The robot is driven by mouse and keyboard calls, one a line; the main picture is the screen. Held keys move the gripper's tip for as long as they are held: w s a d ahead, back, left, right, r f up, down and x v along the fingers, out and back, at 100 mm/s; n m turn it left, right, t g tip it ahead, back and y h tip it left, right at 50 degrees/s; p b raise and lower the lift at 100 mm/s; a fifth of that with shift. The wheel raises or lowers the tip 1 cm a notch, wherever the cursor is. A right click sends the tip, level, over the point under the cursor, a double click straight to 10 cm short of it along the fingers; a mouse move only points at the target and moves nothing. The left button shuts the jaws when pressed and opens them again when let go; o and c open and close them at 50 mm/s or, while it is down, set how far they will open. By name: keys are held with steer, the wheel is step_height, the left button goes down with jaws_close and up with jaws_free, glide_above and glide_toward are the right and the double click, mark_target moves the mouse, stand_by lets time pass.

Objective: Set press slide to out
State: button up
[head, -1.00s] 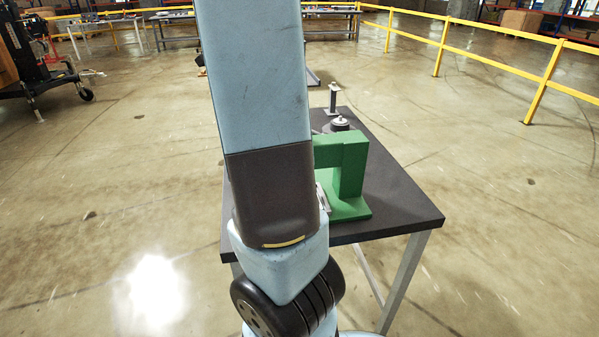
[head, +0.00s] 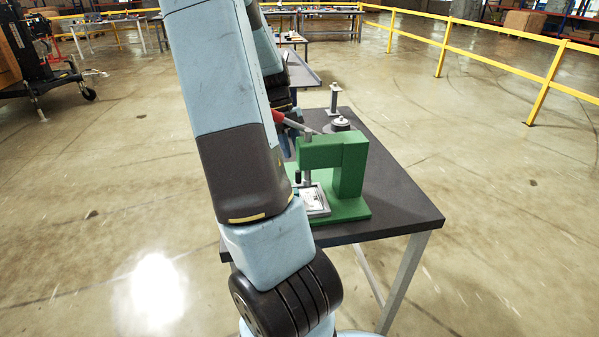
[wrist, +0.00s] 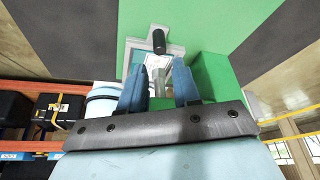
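The green press (head: 350,165) stands on the dark table. In the wrist view the black knob (wrist: 159,40) shows beyond my fingertips, over the pale slide plate (wrist: 174,52). My gripper (wrist: 160,75) is open, its two blue fingers apart. A grey post-like part shows between them, and I cannot tell whether they touch it. The knob is not between the fingers. In the head view my arm hides most of the gripper.
A red-ended lever (head: 290,118) slopes from the press's top. A round grey part (head: 341,124) and a small post (head: 334,98) stand at the back of the table (head: 405,205). The table's right side is clear. A yellow railing (head: 480,70) runs behind.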

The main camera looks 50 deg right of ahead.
mark_target(298, 171)
steer(key=x, duration=0.8)
steer(key=shift+f, duration=0.1)
jaws_close()
stand_by(0.4)
